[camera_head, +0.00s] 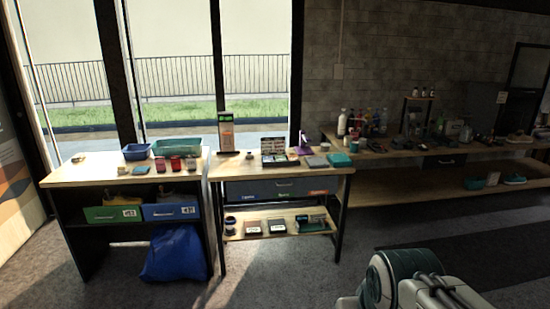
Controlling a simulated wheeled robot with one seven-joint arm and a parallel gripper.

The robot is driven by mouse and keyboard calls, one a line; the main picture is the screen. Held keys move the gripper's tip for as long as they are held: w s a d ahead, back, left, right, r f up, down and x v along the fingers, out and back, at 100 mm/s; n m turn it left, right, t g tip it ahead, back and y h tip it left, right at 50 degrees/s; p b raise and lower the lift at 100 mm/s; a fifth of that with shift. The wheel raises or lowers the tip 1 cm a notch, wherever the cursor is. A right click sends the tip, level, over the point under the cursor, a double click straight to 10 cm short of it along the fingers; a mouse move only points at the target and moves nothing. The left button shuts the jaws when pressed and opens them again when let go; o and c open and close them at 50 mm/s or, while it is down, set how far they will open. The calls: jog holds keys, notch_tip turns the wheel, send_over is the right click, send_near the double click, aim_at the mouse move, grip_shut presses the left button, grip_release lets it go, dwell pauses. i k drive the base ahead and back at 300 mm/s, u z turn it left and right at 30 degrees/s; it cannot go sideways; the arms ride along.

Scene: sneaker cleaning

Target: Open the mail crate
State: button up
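No crate in view can be clearly told as the mail crate. Under the left table (75,178), a green bin (100,215) and a blue bin (160,213) stand side by side, each with a pale label too small to read and a shoe-like thing showing above its rim. On that table are a small blue tray (137,152) and a teal tray (178,146). Parts of my arm show at the bottom right; my gripper is not in view.
A blue sack (175,255) lies on the floor under the left table. A long workbench (440,185) with bottles runs along the right wall. The middle table's lower shelf (240,234) holds several small things. The floor (290,285) in front is clear.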

aim_at(281, 188)
jog(key=i, duration=3.05)
jog(key=u, duration=1.3)
